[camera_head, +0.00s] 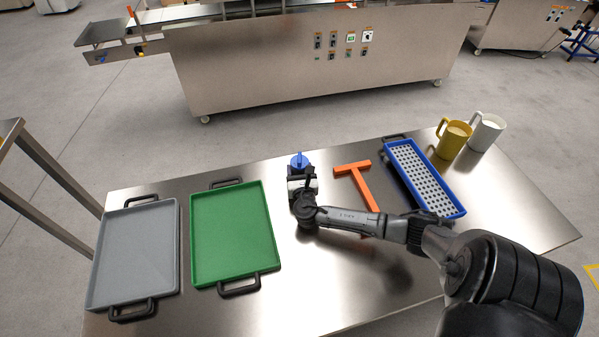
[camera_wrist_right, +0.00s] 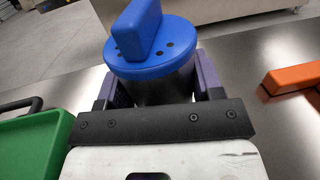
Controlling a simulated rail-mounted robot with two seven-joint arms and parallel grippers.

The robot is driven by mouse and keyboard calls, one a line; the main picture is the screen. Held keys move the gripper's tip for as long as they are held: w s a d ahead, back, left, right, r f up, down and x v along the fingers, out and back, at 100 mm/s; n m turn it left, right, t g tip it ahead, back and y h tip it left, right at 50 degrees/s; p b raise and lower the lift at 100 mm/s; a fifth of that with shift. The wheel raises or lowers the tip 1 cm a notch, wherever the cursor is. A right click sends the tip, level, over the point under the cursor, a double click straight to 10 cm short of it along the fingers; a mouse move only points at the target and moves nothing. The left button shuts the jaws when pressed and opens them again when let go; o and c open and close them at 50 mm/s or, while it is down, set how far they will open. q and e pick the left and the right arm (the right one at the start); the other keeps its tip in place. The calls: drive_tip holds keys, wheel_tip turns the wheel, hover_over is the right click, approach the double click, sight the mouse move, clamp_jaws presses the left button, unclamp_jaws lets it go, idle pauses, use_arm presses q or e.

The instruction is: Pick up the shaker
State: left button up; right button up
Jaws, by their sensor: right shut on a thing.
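The shaker has a round blue lid with holes and a raised blue grip on top, and a dark body; its lid (camera_head: 299,161) shows in the head view just beyond my right gripper. In the right wrist view the shaker (camera_wrist_right: 152,48) stands between the two fingers of my right gripper (camera_wrist_right: 155,85), which are shut on its body below the lid. In the head view my right gripper (camera_head: 301,182) is over the table between the green tray and the orange tool, and it hides most of the shaker's body. My left gripper is in neither view.
A green tray (camera_head: 198,236) and a grey tray (camera_head: 169,250) lie on the steel table (camera_head: 330,300) at the left. An orange T-shaped tool (camera_head: 356,179) lies right of the shaker. Further right are a blue perforated tray (camera_head: 390,148), a yellow jug (camera_head: 453,140) and a white jug (camera_head: 486,132).

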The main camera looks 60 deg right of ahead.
sight(302, 160)
drive_tip(key=shift+c, duration=0.8)
drive_tip(key=shift+r, duration=0.5)
drive_tip(key=r, duration=0.1)
drive_tip(key=r+p, duration=0.1)
drive_tip(key=r, duration=0.2)
drive_tip(key=shift+s+d+p, duration=0.1)
drive_tip(key=shift+s+p, duration=0.25)
drive_tip(key=s+d+r+p, duration=0.2)
drive_tip(key=s+r, duration=0.4)
drive_tip(key=s, duration=0.4)
drive_tip(key=shift+s+d, duration=0.25)
drive_tip(key=shift+d, duration=0.15)
